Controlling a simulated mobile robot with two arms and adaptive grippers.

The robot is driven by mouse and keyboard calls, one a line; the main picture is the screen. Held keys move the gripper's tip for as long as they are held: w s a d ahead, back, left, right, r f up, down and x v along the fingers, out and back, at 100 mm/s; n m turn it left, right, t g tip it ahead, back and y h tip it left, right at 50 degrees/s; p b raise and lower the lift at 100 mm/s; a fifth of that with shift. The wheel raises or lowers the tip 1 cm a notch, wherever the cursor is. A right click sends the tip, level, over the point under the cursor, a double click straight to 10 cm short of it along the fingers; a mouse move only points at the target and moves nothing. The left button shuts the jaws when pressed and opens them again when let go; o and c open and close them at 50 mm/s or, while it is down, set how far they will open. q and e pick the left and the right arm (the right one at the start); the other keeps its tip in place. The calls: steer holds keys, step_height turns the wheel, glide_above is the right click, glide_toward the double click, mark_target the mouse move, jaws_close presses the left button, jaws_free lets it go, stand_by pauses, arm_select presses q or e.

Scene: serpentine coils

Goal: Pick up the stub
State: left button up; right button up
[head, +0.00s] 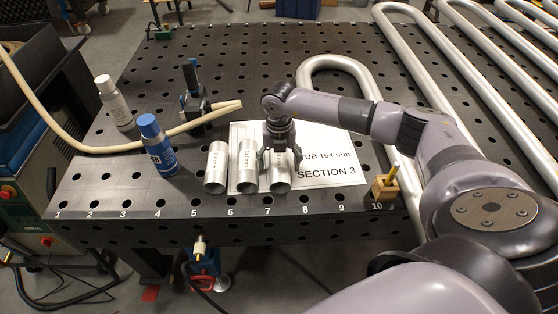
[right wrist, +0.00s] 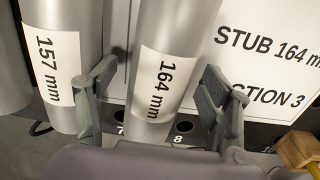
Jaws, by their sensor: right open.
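Three silver metal stubs lie side by side at the front of the black perforated table. The right one (head: 281,186) carries a white label reading 164 mm, legible on this stub in the right wrist view (right wrist: 172,40). The middle stub (head: 247,176) is labelled 157 mm and also shows in the right wrist view (right wrist: 62,100). The left stub (head: 215,168) has a label too small to read. My right gripper (head: 281,160) is open over the 164 mm stub, with one finger on each side of it. Contact cannot be told. My left gripper is out of view.
A white sheet (head: 327,171) reading 164 mm, SECTION 3 lies under and beside the stubs. A wooden block (head: 385,189) stands to the right. A blue bottle (head: 157,146), a white bottle (head: 113,103) and a clamp with hose stand left. Bent pipes (head: 340,60) lie behind.

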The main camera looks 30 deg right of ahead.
steer(key=shift+f, duration=0.15)
steer(key=c, duration=1.7)
